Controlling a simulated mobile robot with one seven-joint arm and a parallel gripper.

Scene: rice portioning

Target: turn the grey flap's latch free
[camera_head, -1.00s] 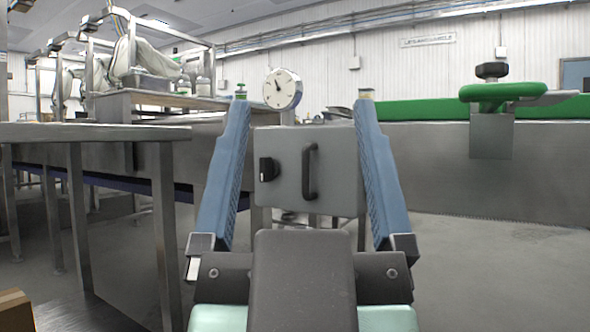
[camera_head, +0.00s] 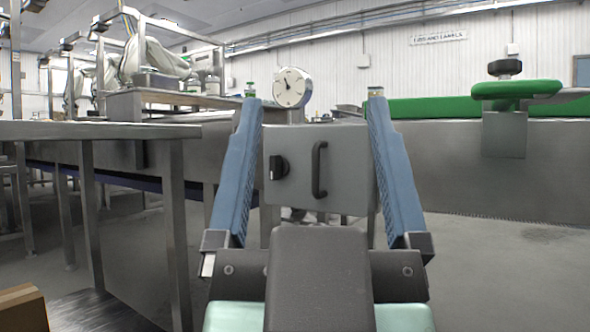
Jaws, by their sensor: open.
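The grey flap (camera_head: 347,165) stands upright ahead, seen between the two blue fingers of my gripper (camera_head: 312,100). A black knob-like latch (camera_head: 279,167) sits on the flap's left side, with a small light mark on it. A black vertical handle (camera_head: 319,170) is to the right of the latch. My gripper is open and empty, its fingers wide apart on either side of the flap in the picture. I see no contact with the latch. The flap's lower edge is partly hidden behind my gripper's body.
A round dial gauge (camera_head: 292,88) stands above the flap. A steel table (camera_head: 100,130) is close on the left, and a cardboard box (camera_head: 22,308) is at bottom left. A green handwheel (camera_head: 516,89) and a green belt (camera_head: 440,108) are on the right. Floor at right is clear.

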